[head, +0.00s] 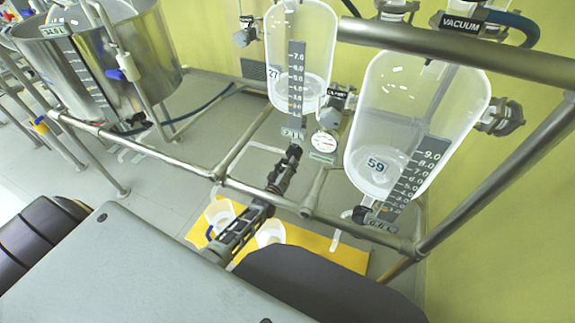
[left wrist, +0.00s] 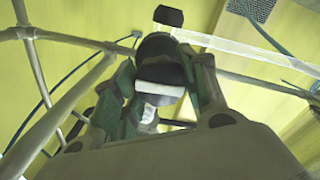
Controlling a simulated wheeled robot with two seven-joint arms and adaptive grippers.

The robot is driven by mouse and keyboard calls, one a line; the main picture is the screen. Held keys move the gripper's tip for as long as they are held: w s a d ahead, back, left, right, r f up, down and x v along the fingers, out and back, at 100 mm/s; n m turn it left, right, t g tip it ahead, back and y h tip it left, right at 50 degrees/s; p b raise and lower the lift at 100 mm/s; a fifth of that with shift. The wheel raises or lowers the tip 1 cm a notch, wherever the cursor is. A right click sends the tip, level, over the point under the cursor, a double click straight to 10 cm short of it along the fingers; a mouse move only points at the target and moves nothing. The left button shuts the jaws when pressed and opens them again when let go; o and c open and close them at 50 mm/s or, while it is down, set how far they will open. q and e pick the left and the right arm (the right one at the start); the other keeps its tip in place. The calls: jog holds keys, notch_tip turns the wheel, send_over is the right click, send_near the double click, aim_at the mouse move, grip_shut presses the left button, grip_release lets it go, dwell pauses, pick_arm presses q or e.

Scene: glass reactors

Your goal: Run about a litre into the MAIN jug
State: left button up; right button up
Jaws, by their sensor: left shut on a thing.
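Glass vessel 27 (head: 312,40) hangs at the back centre with a dark level scale. A small readout (head: 293,133) below it is hard to read. My left gripper (head: 292,155) reaches up to the drain valve below this vessel and is shut on it. In the left wrist view, the fingers (left wrist: 160,95) close around a dark rounded part (left wrist: 160,50) with a white band. Two white jugs, one at left (head: 221,214) and one nearer the middle (head: 270,233), stand on a yellow mat (head: 345,253), partly hidden by my arm. No MAIN label is legible. My right gripper is not in view.
A second glass vessel, marked 59 (head: 420,100), hangs at right, with its outlet (head: 375,214) below. A steel rail (head: 150,150) crosses in front of the vessels. A steel tank (head: 100,60) stands at left. A round gauge (head: 326,142) sits beside vessel 27's outlet.

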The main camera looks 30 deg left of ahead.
pick_arm(q)
jog(key=o, duration=1.1)
jog(key=shift+c, duration=0.2)
jog(key=shift+s, duration=0.15)
jog(key=s, duration=1.1)
jog(key=shift+s+d, duration=0.35)
